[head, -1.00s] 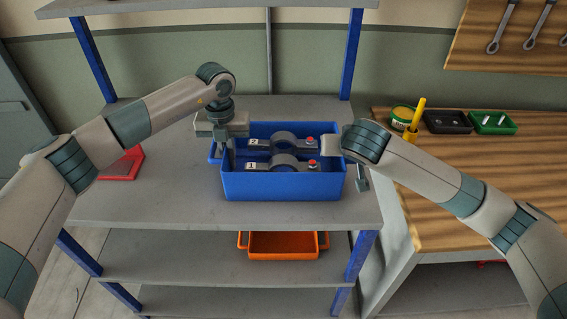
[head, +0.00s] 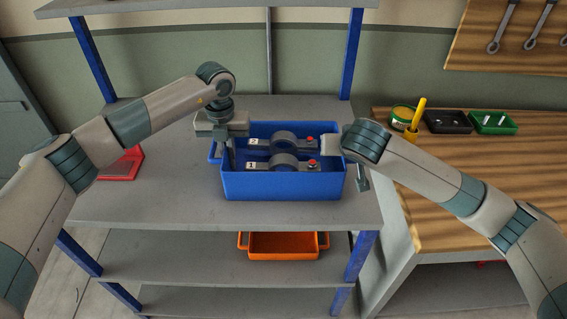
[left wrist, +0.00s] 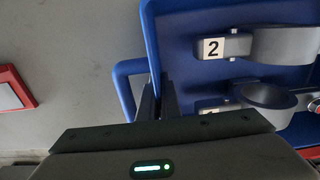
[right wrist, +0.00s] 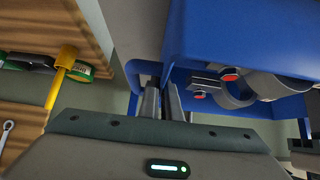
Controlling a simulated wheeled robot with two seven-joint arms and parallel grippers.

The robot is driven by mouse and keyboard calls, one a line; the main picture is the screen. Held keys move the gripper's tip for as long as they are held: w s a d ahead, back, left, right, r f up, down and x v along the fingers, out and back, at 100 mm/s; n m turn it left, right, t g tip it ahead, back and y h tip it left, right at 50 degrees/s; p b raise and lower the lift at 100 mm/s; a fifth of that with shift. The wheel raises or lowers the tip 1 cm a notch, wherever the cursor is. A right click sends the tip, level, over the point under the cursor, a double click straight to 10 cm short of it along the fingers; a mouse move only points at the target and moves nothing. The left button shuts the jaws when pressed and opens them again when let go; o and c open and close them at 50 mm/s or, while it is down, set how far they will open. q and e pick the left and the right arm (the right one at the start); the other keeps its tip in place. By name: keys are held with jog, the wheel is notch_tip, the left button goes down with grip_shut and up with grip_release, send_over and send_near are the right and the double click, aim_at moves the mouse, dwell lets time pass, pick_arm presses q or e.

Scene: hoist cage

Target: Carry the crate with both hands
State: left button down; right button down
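The blue crate (head: 283,188) is on the grey shelf board and looks level. It holds two grey bearing blocks, labelled 2 (head: 284,143) and 1 (head: 284,164), each with a red cap at its right end. My left gripper (left wrist: 158,99) is at the crate's left end, its fingers close together on either side of the end wall beside the handle loop. My right gripper (right wrist: 163,103) is at the right end, its fingers also close together at the wall beside the handle.
The shelf board (head: 150,205) is clear in front of the crate. A red tray (head: 122,165) lies to the left. An orange crate (head: 283,246) is on the shelf below. Blue posts flank the rack. A wooden bench (head: 470,170) at the right bears small bins and a yellow tool.

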pick_arm(q)
jog(key=shift+w+r, duration=0.1)
jog(key=shift+r, duration=0.2)
pick_arm(e)
jog(key=shift+w+r, duration=0.1)
jog(key=shift+r, duration=0.2)
